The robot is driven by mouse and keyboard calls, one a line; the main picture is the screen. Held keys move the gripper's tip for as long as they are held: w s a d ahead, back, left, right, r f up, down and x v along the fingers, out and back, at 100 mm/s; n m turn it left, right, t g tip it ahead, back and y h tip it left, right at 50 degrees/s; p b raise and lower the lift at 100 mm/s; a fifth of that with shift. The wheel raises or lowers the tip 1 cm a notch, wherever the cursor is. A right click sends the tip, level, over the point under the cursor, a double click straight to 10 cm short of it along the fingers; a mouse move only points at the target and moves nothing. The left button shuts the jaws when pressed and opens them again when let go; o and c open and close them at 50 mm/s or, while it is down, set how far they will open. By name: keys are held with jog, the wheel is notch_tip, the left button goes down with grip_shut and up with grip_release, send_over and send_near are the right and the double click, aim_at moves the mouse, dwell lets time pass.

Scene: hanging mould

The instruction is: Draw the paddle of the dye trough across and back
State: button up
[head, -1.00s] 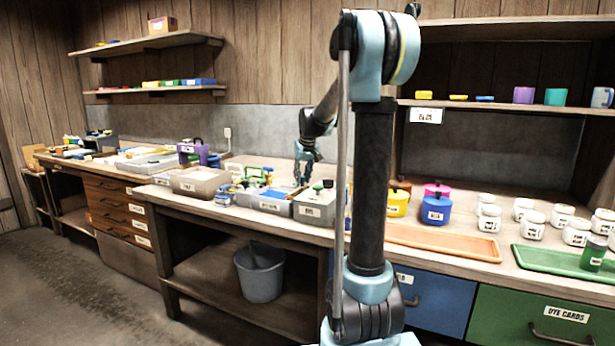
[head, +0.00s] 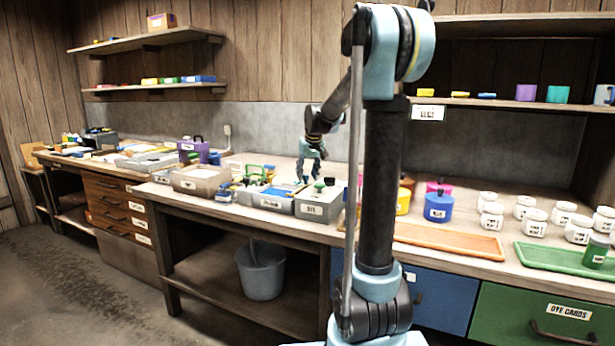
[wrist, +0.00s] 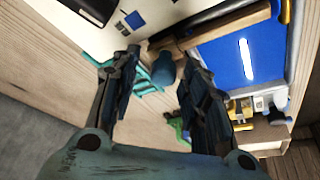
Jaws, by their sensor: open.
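The dye trough (head: 276,206) appears to be the grey box with blue inside on the bench, left of my arm column. In the wrist view its blue dye surface (wrist: 228,62) fills the upper right. A wooden bar (wrist: 222,30), which looks like the paddle, lies across the trough's edge, with a dark blue knob (wrist: 163,70) near its end. My gripper (head: 308,178) is over the bench near the trough. In the wrist view my gripper (wrist: 163,68) is open, with the knob between its fingertips. I cannot tell if they touch it. The paddle is not clear in the head view.
A grey labelled box (head: 318,207) stands right of the trough, and a grey tray (head: 200,181) to its left. A teal rack (wrist: 148,80) and a green item (wrist: 179,127) lie close to my fingers. Blue (head: 438,207) and yellow pots stand farther right.

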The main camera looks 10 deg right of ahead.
jog(key=v, duration=1.1)
jog(key=shift+s+r, duration=0.2)
jog(key=shift+r, duration=0.1)
jog(key=shift+d, duration=0.1)
